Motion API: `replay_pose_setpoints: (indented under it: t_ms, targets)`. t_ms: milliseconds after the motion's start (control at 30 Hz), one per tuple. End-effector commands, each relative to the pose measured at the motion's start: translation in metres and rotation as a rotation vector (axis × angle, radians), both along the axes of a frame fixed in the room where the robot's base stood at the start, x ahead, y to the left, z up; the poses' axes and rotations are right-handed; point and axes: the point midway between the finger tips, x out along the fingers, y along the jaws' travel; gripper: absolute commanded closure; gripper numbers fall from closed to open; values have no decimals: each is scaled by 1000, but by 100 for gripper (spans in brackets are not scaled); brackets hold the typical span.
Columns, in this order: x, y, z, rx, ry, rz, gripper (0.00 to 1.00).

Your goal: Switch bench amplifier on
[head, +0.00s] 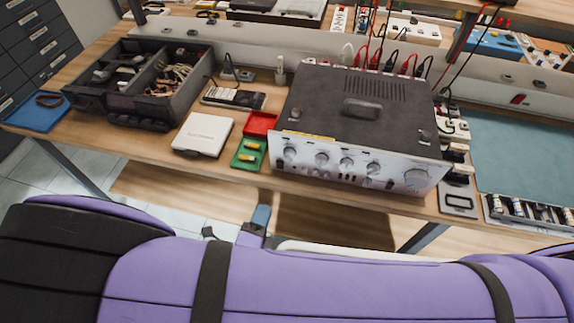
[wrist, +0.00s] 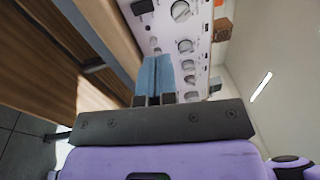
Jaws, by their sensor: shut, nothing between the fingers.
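The bench amplifier (head: 362,120) is a dark-topped box with a silver front panel, standing at the front of the wooden bench. Its front panel (head: 345,167) carries several round knobs and a row of small controls below them. In the wrist view the panel (wrist: 206,45) shows sideways, with knobs and small switches. My gripper (wrist: 155,76) has blue fingers that are shut and empty, pointing at the panel; I cannot tell whether they touch it. In the head view my gripper (head: 261,215) shows below the bench edge, left of the amplifier. The power switch's state cannot be told.
Left of the amplifier are a red tray (head: 259,124), a green tray (head: 247,153), a white box (head: 203,134) and a dark parts bin (head: 170,90). Red and black leads (head: 408,65) rise behind the amplifier. A grey-green mat (head: 525,150) lies right. The floor before the bench is clear.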

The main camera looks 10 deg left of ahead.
Motion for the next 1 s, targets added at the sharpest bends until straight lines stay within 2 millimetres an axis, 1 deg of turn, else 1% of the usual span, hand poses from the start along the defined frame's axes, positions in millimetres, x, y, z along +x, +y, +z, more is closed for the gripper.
replay_pose_setpoints:
  t_ms: [33, 100, 200, 633, 767, 867, 1000]
  targets:
    - [-6, 2, -7, -29, -5, 29, 100]
    - [-10, 4, -13, -59, -11, 55, 100]
    - [-15, 6, -18, -86, -17, 80, 100]
    - [-14, 6, -20, -94, -19, 87, 100]
    - [-6, 5, -19, -94, -18, 85, 100]
    - [8, 4, -17, -93, -20, 84, 100]
    - [33, 2, -13, -93, -20, 84, 100]
